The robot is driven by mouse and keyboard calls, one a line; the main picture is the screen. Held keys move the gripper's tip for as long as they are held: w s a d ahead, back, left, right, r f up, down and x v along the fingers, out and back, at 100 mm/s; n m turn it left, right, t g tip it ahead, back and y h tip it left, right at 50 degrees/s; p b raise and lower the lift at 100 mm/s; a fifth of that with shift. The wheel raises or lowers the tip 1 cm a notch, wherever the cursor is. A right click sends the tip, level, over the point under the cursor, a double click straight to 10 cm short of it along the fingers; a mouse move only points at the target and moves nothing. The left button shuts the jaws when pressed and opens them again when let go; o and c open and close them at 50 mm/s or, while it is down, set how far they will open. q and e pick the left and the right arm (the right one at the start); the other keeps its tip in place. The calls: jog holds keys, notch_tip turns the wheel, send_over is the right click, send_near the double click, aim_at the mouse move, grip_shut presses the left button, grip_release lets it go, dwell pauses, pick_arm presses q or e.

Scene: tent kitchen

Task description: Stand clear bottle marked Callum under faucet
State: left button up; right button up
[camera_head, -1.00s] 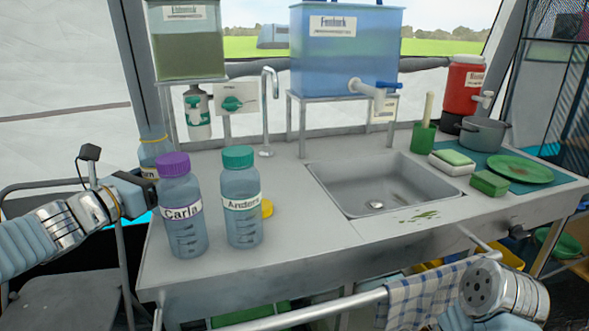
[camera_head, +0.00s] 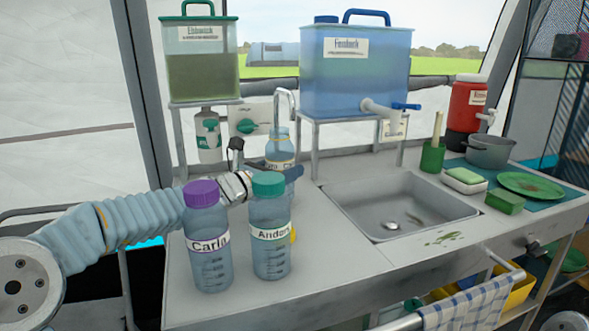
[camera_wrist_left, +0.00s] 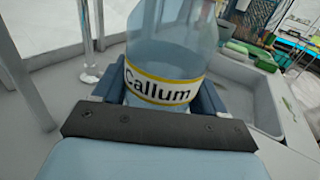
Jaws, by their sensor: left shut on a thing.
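The clear bluish Callum bottle (camera_head: 279,150) is upright in my left gripper (camera_head: 285,173), beyond the two capped bottles in the head view. In the left wrist view the Callum bottle (camera_wrist_left: 165,85) shows its white, yellow-edged label between the gripper's fingers. Its base is hidden, so I cannot tell whether it touches the counter. The thin metal faucet (camera_head: 285,94) curves just above the bottle's mouth in the head view; whether it is directly overhead is unclear. In the wrist view the faucet's post (camera_wrist_left: 86,40) stands left of the bottle. My right gripper is out of view.
The purple-capped Carla bottle (camera_head: 208,245) and green-capped Anders bottle (camera_head: 270,235) stand in front of my left gripper. The sink (camera_head: 400,205) is to the right. A blue tank (camera_head: 355,85) with a spigot stands behind on a metal stand (camera_head: 316,150).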

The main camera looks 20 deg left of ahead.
pick_arm(q)
jog(key=shift+w+d, duration=0.35)
jog(key=shift+w, duration=0.25)
jog(key=x, duration=0.3)
jog(key=shift+w+d+p, duration=0.1)
jog(key=shift+w+p, duration=0.05)
jog(key=shift+p, duration=0.15)
jog(key=shift+f, duration=0.75)
jog(key=shift+f, duration=0.15)
jog(key=o, duration=1)
jog(key=shift+o, duration=0.2)
